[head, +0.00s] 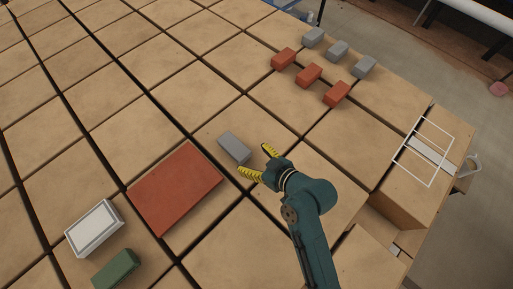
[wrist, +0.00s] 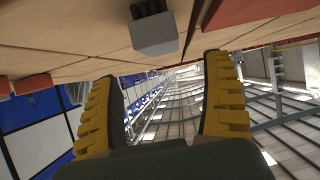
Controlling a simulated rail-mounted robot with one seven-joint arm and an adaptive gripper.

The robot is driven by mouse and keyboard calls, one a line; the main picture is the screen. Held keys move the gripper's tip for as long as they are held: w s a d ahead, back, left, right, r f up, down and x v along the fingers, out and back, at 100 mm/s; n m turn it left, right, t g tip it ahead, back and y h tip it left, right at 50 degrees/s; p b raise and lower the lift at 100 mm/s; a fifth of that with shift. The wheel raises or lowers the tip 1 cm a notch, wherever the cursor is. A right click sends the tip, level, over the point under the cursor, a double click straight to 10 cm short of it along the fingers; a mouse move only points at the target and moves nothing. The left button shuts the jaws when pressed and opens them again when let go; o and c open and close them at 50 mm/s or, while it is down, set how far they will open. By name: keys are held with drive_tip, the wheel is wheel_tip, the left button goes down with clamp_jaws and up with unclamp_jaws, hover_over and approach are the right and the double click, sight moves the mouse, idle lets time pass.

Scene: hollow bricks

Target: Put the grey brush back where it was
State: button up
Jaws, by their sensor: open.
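A plain grey block (head: 234,147) lies on the tan surface near the middle of the head view. My gripper (head: 255,161) has yellow ribbed fingers, spread apart and empty, just below and right of the grey block in the head view. In the wrist view the fingers (wrist: 163,75) show a gap between them, with the block ahead beyond the tips and not between them.
Red bricks (head: 309,75) and similar grey bricks (head: 337,51) stand in two rows at the back right. A flat red panel (head: 175,189), a white-rimmed box (head: 94,229) and a green block (head: 116,268) lie at the left. A white outline frame (head: 446,158) is at the right edge.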

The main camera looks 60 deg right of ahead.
drive_tip(key=w+a+r+n+t, duration=0.1)
drive_tip(key=w+a+r+t, duration=0.2)
drive_tip(key=r, duration=0.6)
drive_tip(key=w+a+r+n+t, duration=0.1)
drive_tip(key=w+a+r, duration=0.2)
drive_tip(key=w+r, duration=0.5)
drive_tip(key=s+a+r+t, duration=0.1)
drive_tip(key=a+r, duration=0.3)
drive_tip(key=r, duration=0.5)
drive_tip(key=s+a+r+t+y, duration=0.1)
drive_tip(key=a+r+t, duration=0.2)
drive_tip(key=a+r, duration=0.2)
drive_tip(key=s+a+r+t+y, duration=0.1)
drive_tip(key=a+r, duration=0.3)
drive_tip(key=r, duration=0.8)
drive_tip(key=shift+s+a+r+t, duration=0.15)
drive_tip(key=shift+s+r+t, duration=0.15)
drive_tip(key=shift+s+t, duration=0.3)
drive_tip(key=shift+w, duration=0.15)
